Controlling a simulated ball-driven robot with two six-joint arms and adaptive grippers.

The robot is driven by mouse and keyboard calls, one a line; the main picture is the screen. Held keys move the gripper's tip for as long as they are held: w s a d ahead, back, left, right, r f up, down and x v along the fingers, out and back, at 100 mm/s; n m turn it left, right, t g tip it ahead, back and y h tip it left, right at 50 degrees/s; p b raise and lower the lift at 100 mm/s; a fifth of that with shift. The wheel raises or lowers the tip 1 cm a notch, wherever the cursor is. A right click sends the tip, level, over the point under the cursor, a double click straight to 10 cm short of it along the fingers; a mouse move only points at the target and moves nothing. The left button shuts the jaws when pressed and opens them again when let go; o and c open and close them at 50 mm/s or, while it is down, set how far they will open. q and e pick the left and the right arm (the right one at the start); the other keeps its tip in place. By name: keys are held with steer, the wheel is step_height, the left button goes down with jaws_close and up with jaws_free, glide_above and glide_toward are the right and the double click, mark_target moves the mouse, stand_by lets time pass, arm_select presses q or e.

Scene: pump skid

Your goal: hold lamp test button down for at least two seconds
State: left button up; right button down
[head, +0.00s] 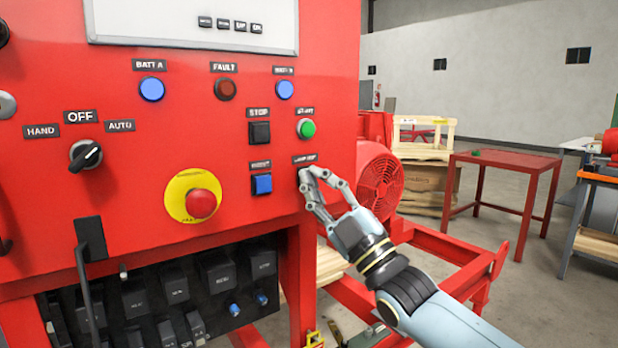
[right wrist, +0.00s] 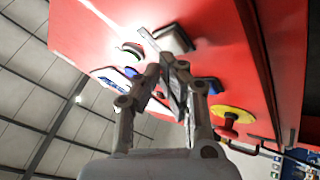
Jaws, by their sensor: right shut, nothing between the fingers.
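The lamp test label (head: 305,159) sits on the red control panel (head: 228,150), low near its right edge. The lamp test button below it is mostly hidden behind my right gripper's fingertips. My right gripper (head: 304,180) is shut and empty, with its tips at the button's place. In the right wrist view its fingers (right wrist: 163,70) meet in front of the red panel. I cannot tell whether the tips touch the button or whether it is pressed. The left gripper is not in view.
Close by are the green start button (head: 306,128), black stop button (head: 260,132), blue square button (head: 262,184) and red emergency stop (head: 201,203). Two blue lamps (head: 152,89) (head: 285,89) look lit; the fault lamp (head: 226,89) is dark red. A red fan guard (head: 380,185) stands behind.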

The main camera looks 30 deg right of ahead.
steer(key=shift+w, duration=0.45)
stand_by(0.4)
steer(key=shift+s, duration=0.1)
stand_by(3.0)
steer(key=shift+s+p, duration=0.3)
steer(key=shift+s, duration=0.45)
steer(key=s+p, duration=0.2)
steer(key=s, duration=0.3)
steer(key=shift+d+p, duration=0.2)
steer(key=shift+p, duration=0.2)
